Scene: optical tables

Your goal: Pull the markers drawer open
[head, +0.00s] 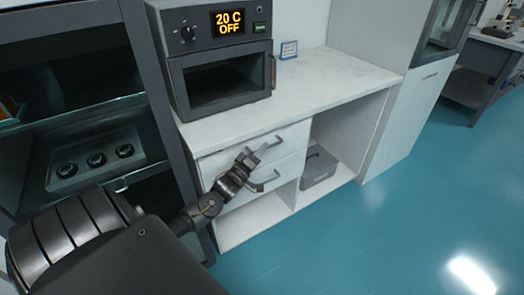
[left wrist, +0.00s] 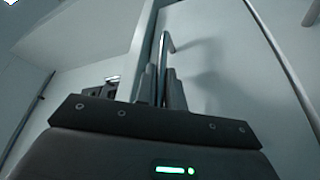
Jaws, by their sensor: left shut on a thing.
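Two white drawers sit one above the other under the counter. The upper drawer (head: 291,135) has a grey bar handle (head: 268,145), and its front looks about flush with the cabinet. The lower drawer (head: 290,169) has a similar handle (head: 268,183). No label that names the markers drawer is readable. My left gripper (head: 246,160) is at the left end of the upper handle, shut on it. In the left wrist view, the fingers (left wrist: 161,87) close around the handle bar (left wrist: 163,48), which sticks out beyond them. My right gripper is not in view.
An oven-like unit (head: 222,65) reading "20 C OFF" stands on the white counter (head: 325,84). A grey case (head: 318,167) sits in the open bay to the right. A dark glass-fronted cabinet (head: 75,100) stands at left. The teal floor (head: 400,225) in front is clear.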

